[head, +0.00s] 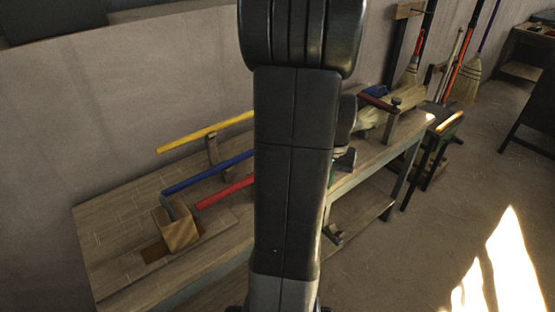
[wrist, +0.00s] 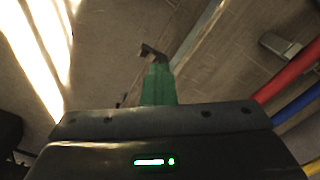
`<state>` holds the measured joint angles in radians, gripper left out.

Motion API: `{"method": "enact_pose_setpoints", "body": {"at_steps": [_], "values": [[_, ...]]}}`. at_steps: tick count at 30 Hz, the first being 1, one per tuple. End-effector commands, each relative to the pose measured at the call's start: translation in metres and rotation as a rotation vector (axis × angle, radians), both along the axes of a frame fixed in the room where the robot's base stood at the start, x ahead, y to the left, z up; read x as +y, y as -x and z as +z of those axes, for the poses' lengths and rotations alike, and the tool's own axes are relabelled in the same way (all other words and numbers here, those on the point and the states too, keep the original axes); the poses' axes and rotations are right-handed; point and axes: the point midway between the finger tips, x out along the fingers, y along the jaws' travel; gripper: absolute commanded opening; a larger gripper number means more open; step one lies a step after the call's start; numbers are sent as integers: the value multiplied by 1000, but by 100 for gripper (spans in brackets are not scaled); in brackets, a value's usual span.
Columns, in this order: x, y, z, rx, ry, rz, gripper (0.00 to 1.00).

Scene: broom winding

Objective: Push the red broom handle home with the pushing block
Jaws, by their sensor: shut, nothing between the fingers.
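The red broom handle (head: 225,192) lies along the workbench in the head view, its near end just right of the pushing block. Its far part is hidden behind my arm. It also crosses the right edge of the wrist view (wrist: 292,74). The pushing block (head: 178,232) is a wooden block with a grey upright grip, standing at the bench's left end beside a dark recess. My gripper (wrist: 158,76) shows green fingers, shut and empty, near the bench's front edge. In the head view my arm mostly hides it. It is apart from the block and the handle.
A blue handle (head: 208,172) and a yellow handle (head: 205,132) run behind the red one. Brooms (head: 467,82) lean at the far right. Open floor (head: 430,235) lies in front of the bench.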

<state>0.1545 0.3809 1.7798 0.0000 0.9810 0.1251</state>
Motion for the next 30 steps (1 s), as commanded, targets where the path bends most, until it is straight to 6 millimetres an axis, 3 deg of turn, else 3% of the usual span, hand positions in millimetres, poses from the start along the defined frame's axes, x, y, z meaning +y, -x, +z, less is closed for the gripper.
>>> {"method": "enact_pose_setpoints", "body": {"at_steps": [30], "values": [[-13,-10,0,1,0,-1,0]]}}
